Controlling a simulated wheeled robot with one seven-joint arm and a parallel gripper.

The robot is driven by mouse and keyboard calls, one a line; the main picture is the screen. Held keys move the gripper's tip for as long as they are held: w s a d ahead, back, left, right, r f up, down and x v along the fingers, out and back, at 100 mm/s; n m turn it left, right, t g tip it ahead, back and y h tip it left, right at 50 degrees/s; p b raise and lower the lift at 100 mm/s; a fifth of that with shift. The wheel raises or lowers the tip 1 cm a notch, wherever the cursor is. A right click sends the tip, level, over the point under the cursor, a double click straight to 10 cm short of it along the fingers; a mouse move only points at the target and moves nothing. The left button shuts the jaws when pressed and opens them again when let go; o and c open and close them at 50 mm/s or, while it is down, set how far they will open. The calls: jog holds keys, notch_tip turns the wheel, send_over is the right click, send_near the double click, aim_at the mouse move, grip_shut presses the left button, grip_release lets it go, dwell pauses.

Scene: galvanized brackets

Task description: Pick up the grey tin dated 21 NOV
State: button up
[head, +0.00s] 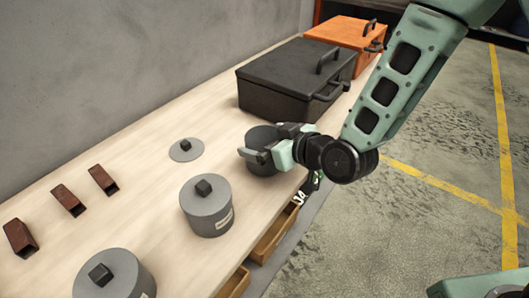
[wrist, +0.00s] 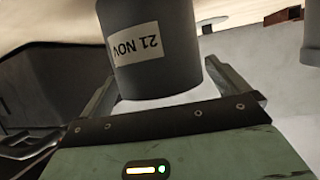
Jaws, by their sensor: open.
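The grey tin dated 21 NOV (wrist: 178,72) shows large in the wrist view, its white label upside down in the picture. It stands between the two fingers of my gripper (wrist: 162,78), one on each side, with no clear sign of a grip. In the head view the tin (head: 262,138) stands near the table's front edge, with a dark top, partly hidden by my gripper (head: 270,146). My gripper is open and reaches around it from the right. Whether a finger touches the tin cannot be told.
A loose grey lid (head: 186,150) lies left of the tin. Two lidded grey tins (head: 207,210) (head: 120,272) stand nearer. Several rusty brackets (head: 68,200) lie at left. A black case (head: 290,78) stands close behind, an orange one (head: 340,32) farther back. Open drawers (head: 275,235) jut below the edge.

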jog(key=shift+x, duration=0.75)
jog(key=c, duration=1.1)
jog(key=shift+o, duration=0.2)
